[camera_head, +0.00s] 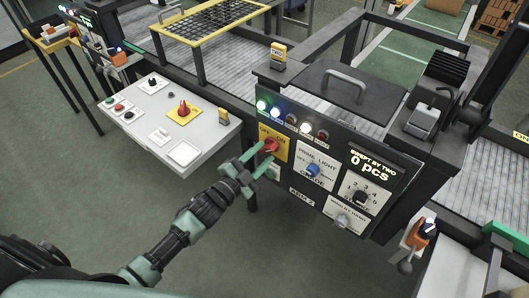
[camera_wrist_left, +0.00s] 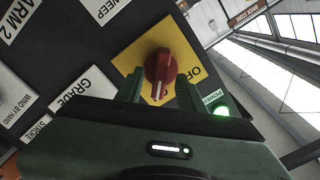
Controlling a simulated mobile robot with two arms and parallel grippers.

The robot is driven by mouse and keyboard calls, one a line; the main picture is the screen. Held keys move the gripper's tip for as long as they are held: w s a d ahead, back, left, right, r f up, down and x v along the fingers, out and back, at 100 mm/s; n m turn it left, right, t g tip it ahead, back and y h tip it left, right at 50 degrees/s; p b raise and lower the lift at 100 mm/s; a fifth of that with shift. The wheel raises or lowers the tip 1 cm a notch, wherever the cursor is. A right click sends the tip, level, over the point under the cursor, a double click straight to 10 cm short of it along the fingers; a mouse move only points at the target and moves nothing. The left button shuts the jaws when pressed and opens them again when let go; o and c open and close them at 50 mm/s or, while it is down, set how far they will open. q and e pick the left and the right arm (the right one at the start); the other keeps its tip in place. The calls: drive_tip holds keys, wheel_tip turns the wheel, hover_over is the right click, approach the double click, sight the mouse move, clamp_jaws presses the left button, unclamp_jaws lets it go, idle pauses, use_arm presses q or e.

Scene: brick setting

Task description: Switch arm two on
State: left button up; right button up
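The red rotary knob (camera_head: 271,147) sits on a yellow plate (camera_head: 266,137) marked OFF and ON, on the dark panel labelled ARM 2 (camera_head: 301,192). In the left wrist view the red knob (camera_wrist_left: 160,68) has a white line on its end nearest my gripper. The OFF lettering (camera_wrist_left: 196,72) shows to its right; ON cannot be read there. My left gripper (camera_head: 256,165) is in front of the knob. Its fingers (camera_wrist_left: 160,88) are apart, one on each side of the knob, with small gaps visible. My right gripper is not in view.
A green lamp (camera_wrist_left: 221,110) by the word POWER is lit. A blue knob (camera_head: 313,170), a black dial (camera_head: 360,197) and a grey knob (camera_head: 342,220) are on the same panel. A white control table (camera_head: 205,128) with another red knob (camera_head: 183,108) stands to the left.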

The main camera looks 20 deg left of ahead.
use_arm(q)
drive_tip(key=v, duration=0.6)
drive_tip(key=shift+b, duration=0.45)
drive_tip(key=shift+s, duration=0.1)
drive_tip(key=s+a+f+n+g+y, duration=0.25)
drive_tip(key=s+f, duration=0.25)
drive_tip(key=f, duration=0.6)
drive_tip(key=s+a+f+n+g+y, duration=0.1)
drive_tip(key=s+f+n+g, duration=0.3)
drive_tip(key=f, duration=0.7)
drive_tip(key=s+a+f+n+g+y, duration=0.15)
drive_tip(key=s+f, duration=0.35)
drive_tip(key=f, duration=0.6)
drive_tip(key=s+f+n+g, duration=0.1)
drive_tip(key=s+f+g, duration=0.1)
drive_tip(key=s+f, duration=0.3)
drive_tip(key=s+d+f+n+g, duration=0.1)
drive_tip(key=s+f+g, duration=0.2)
drive_tip(key=s, duration=1.1)
drive_tip(key=s+f+g+y, duration=0.1)
drive_tip(key=s+f+g, duration=0.2)
drive_tip(key=s+f, duration=0.3)
drive_tip(key=s, duration=0.3)
drive_tip(key=shift+s+d+f+n, duration=0.2)
drive_tip(key=shift+s+f+n, duration=0.1)
drive_tip(key=shift+s+n, duration=0.1)
